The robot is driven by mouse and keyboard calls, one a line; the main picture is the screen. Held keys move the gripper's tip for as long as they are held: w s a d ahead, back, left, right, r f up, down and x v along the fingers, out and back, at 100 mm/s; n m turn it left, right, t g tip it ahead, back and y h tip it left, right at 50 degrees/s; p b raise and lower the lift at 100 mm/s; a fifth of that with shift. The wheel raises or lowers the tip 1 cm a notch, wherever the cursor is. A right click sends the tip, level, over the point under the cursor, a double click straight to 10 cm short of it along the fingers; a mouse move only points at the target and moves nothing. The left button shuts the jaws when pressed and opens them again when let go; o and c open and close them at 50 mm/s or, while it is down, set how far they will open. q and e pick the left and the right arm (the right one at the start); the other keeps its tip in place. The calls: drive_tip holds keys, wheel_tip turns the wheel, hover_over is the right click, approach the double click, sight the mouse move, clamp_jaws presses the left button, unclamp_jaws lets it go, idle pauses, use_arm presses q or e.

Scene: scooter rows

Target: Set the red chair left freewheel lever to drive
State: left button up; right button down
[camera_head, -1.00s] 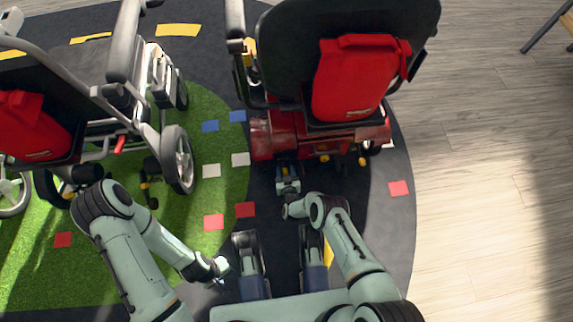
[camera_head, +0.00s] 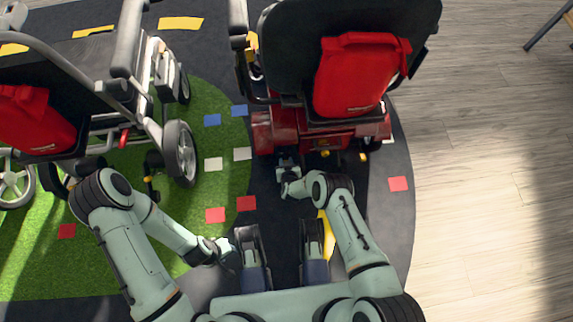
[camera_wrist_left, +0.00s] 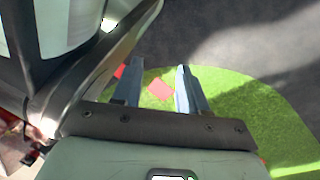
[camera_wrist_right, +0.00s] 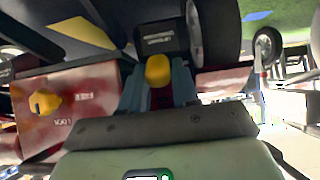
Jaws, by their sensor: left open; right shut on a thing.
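The red chair (camera_head: 282,130) stands at the top centre in the head view, with its red rear housing facing me. My right gripper (camera_head: 287,164) is at the left part of that housing, low down. In the right wrist view its fingers (camera_wrist_right: 158,88) are shut around a yellow-knobbed lever (camera_wrist_right: 158,69); the fingers hide the lever's lower part. Another yellow knob (camera_wrist_right: 45,104) shows on the red panel at the left of that view. My left gripper (camera_head: 226,250) is low beside my base, open and empty; its spread fingers show in the left wrist view (camera_wrist_left: 158,88).
A grey wheelchair (camera_head: 180,150) with a red bag stands on green turf at the left. A red bag (camera_head: 360,75) hangs on the red chair's back. Coloured squares mark the floor. The wooden floor (camera_head: 480,200) at the right is clear.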

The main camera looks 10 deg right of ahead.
drive_tip(key=shift+w+r+g, duration=0.4)
drive_tip(key=shift+r+g, duration=0.1)
drive_tip(key=shift+r, duration=0.05)
drive_tip(key=shift+w+r+g+b, duration=0.15)
drive_tip(key=shift+r+g+b, duration=0.1)
drive_tip(key=shift+g+b, duration=0.5)
use_arm(q)
drive_tip(key=s, duration=0.1)
drive_tip(key=s+f, duration=0.1)
drive_tip(key=s+g, duration=0.1)
drive_tip(key=shift+a+f, duration=0.15)
drive_tip(key=shift+f, duration=0.2)
use_arm(e)
drive_tip(key=shift+r, duration=0.15)
